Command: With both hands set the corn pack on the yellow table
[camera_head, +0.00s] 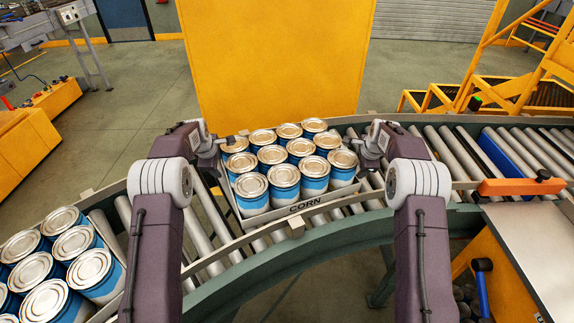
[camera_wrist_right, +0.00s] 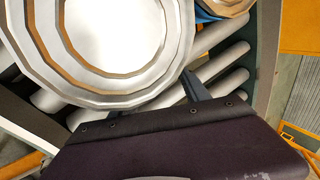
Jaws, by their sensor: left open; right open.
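The corn pack (camera_head: 272,220) is a grey tray labelled CORN, filled with several blue-and-white cans with metal lids. It sits level on the roller conveyor in the middle of the head view. A large flat yellow surface (camera_head: 275,60) beyond the conveyor appears to be the yellow table. My left gripper (camera_head: 224,146) is open at the pack's left side near the back. My right gripper (camera_head: 358,148) is open at the right side. Whether the fingers touch the tray is hard to tell. In the right wrist view a can lid (camera_wrist_right: 115,45) lies close to the right gripper (camera_wrist_right: 195,88).
The curved roller conveyor (camera_head: 205,215) runs across the view with raised side rails. A second group of cans (camera_head: 75,250) stands on it at the lower left. An orange bar (camera_head: 520,186) crosses it at the right. Yellow stairs (camera_head: 510,95) stand behind at right.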

